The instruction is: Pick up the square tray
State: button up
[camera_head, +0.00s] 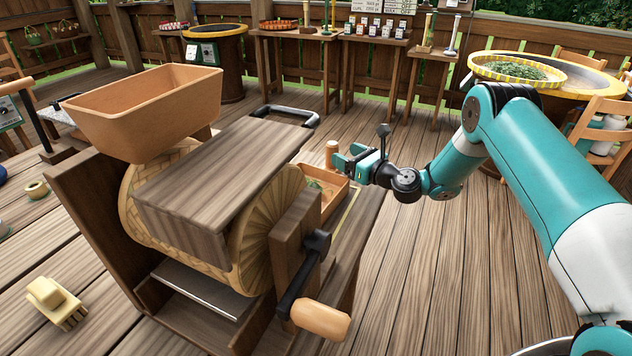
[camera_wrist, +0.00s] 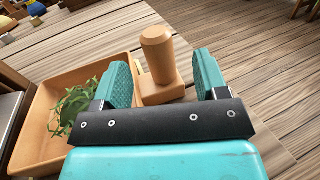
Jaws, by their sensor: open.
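The square tray (camera_wrist: 48,122) is light orange-brown wood with low walls, and a knob-like handle (camera_wrist: 158,62) stands on a small block at its side. Some green leaves (camera_wrist: 75,102) lie in the tray. In the wrist view my gripper (camera_wrist: 166,75) is open, with one teal finger on each side of the handle and the handle slightly beyond the fingertips. In the head view the tray (camera_head: 335,200) sits beside the wooden drum machine, partly hidden by it. My gripper (camera_head: 350,160) is right by the handle (camera_head: 331,153). I cannot tell whether the fingers touch it.
The wooden machine (camera_head: 210,185) with a hopper (camera_head: 145,105) and crank handle (camera_head: 320,318) stands left of my arm. A brush (camera_head: 55,300) lies on the deck. A round basket of leaves (camera_head: 515,70) stands at the right. The deck right of the machine is clear.

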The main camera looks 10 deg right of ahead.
aim_at(337, 149)
jog(key=x, duration=0.2)
jog(key=p+x, duration=0.1)
jog(key=x, duration=0.1)
jog(key=shift+s+a+r, duration=0.15)
jog(key=shift+r, duration=0.1)
jog(key=shift+w+a, duration=0.25)
jog(key=shift+w, duration=0.3)
grip_shut()
